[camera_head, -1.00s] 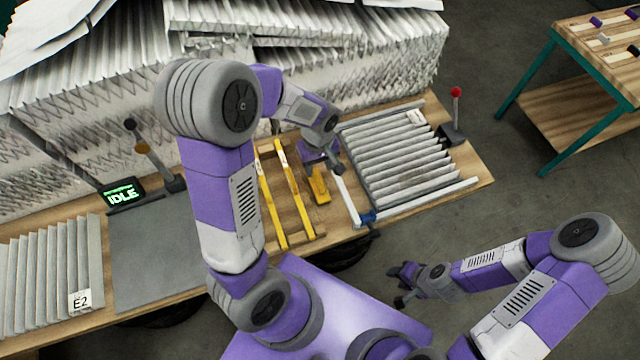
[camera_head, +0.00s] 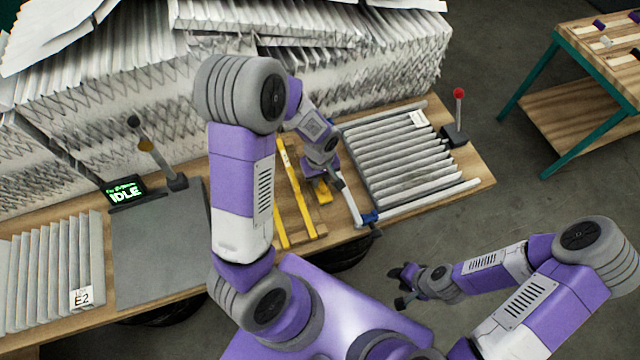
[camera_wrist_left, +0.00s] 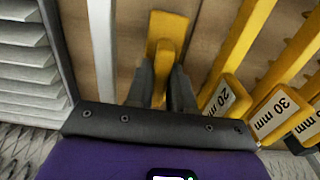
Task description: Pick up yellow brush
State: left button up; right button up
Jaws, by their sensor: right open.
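The yellow brush (camera_head: 323,194) lies on the wooden bench beside the yellow bars, partly hidden under my left gripper (camera_head: 322,179). In the left wrist view the brush (camera_wrist_left: 167,28) has a wide flat end and a narrower handle. The handle runs between the two dark fingers of my left gripper (camera_wrist_left: 162,80), one on each side. Whether the fingers press on the handle cannot be told. My right gripper (camera_head: 399,287) is open and empty, away from the bench at the lower right.
Yellow bars (camera_head: 295,190) with millimetre labels lie next to the brush. A pale metal rail (camera_head: 350,200) and a rack of grey filters (camera_head: 405,160) stand to the right. Stacked white filters (camera_head: 390,60) rise behind. A grey plate (camera_head: 160,250) lies left.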

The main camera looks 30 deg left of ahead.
pick_arm(q)
grip_shut()
jog(key=shift+r, duration=0.15)
jog(key=shift+r, duration=0.3)
notch_tip(320, 180, up, 17)
jog(key=p, duration=0.1)
jog(key=shift+p, duration=0.4)
jog(key=shift+r, duration=0.1)
